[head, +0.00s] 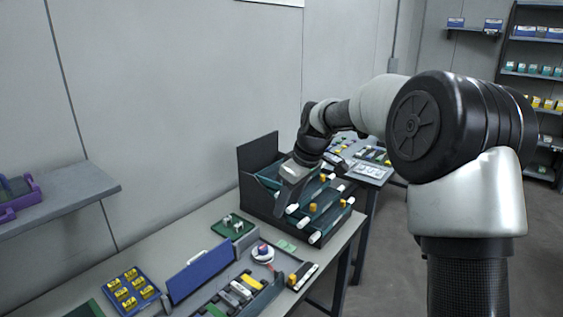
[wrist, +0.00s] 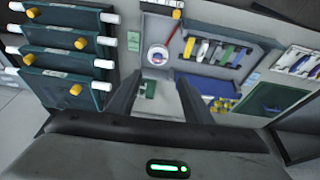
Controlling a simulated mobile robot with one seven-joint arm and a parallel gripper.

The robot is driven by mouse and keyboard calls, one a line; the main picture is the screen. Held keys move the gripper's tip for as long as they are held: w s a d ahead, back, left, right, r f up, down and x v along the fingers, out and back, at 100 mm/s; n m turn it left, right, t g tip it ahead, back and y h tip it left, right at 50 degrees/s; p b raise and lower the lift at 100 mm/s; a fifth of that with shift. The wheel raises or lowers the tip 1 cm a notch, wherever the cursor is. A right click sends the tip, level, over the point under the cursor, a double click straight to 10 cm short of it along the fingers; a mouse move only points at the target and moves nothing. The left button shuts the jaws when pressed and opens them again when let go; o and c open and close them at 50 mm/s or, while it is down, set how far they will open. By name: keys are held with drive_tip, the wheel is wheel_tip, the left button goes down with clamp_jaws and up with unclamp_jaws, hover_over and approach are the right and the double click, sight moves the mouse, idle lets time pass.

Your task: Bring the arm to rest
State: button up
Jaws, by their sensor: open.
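My arm reaches out over the workbench (head: 150,250) in the head view. My gripper (head: 287,197) hangs above the bench, in front of the dark stepped rack (head: 258,152). In the wrist view the two fingers of my gripper (wrist: 153,92) stand apart. Nothing shows between them but a small green piece (wrist: 150,90) on the grey surface beyond. In the head view the gripper covers part of the rack.
The rack's drawers with white and yellow knobs (wrist: 75,89) are close on the left in the wrist view. A tool tray (head: 205,272), a blue tray of yellow parts (head: 131,288) and a round spool (head: 263,253) crowd the bench. A purple bin (head: 15,205) sits on a wall shelf.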

drive_tip(key=s+d+r+m+t+h+p, duration=0.1)
drive_tip(key=s+d+r+m+p, duration=0.25)
drive_tip(key=s+r, duration=0.55)
drive_tip(key=s+d+r+m+t+h+p, duration=0.15)
drive_tip(key=s+d+r, duration=0.25)
drive_tip(key=s+r, duration=0.55)
drive_tip(key=s+d+m+p, duration=0.2)
drive_tip(key=s, duration=0.6)
drive_tip(key=s+d+f+m+p, duration=0.1)
drive_tip(key=s+d+m+p, duration=0.1)
drive_tip(key=s, duration=0.6)
drive_tip(key=shift+d+f+m, duration=0.25)
drive_tip(key=shift+m, duration=0.55)
drive_tip(key=shift+h, duration=0.25)
